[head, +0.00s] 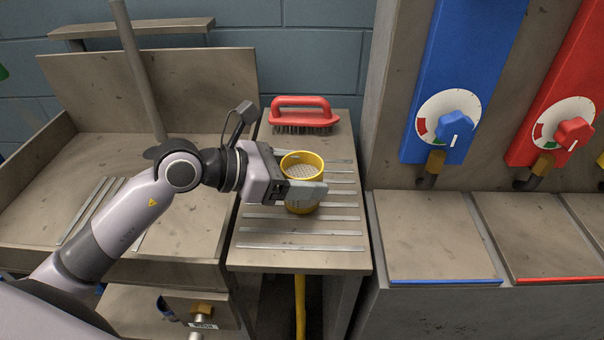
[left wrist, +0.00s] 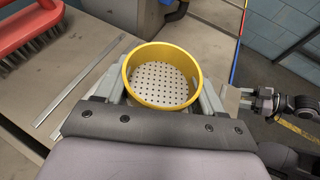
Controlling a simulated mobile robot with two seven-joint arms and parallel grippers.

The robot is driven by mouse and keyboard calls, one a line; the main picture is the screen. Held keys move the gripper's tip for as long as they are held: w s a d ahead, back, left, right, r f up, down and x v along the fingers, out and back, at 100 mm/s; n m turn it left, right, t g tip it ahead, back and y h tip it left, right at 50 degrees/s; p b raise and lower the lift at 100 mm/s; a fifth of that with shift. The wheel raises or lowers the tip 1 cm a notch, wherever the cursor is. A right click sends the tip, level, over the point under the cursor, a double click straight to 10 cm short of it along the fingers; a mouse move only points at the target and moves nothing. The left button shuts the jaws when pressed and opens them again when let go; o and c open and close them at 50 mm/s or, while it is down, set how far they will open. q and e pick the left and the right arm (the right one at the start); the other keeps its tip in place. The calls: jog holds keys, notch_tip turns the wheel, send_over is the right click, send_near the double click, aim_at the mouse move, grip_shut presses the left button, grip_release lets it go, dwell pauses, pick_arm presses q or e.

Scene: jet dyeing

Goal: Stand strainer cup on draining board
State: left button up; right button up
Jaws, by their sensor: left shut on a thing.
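The strainer cup (head: 301,168) is yellow with a pale perforated bottom, upright, over the draining board (head: 300,258) with its metal strips. My left gripper (head: 303,190) is shut on the cup, one finger showing across its front side. In the left wrist view the strainer cup (left wrist: 162,76) sits between the two fingers of my left gripper (left wrist: 165,95), its open top facing the camera. Whether its base touches the board I cannot tell. In the left wrist view my right gripper (left wrist: 262,98) shows small at the right; its jaw state is unclear.
A red brush (head: 302,114) lies at the back of the draining board. A wide basin (head: 100,200) is to the left. Blue (head: 462,80) and red (head: 565,100) dial panels stand to the right above two flat lids. The front of the draining board is clear.

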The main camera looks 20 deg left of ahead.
pick_arm(q)
jog(key=shift+f, duration=0.2)
jog(key=o, duration=1.2)
jog(key=shift+c, duration=0.2)
jog(key=shift+r, duration=0.1)
jog(key=shift+r, duration=0.2)
jog(key=shift+s+a, duration=0.2)
jog(key=shift+a, duration=0.1)
jog(key=b+v, duration=0.1)
jog(key=v, duration=1)
jog(key=shift+s+b, duration=0.2)
jog(key=shift+b, duration=0.1)
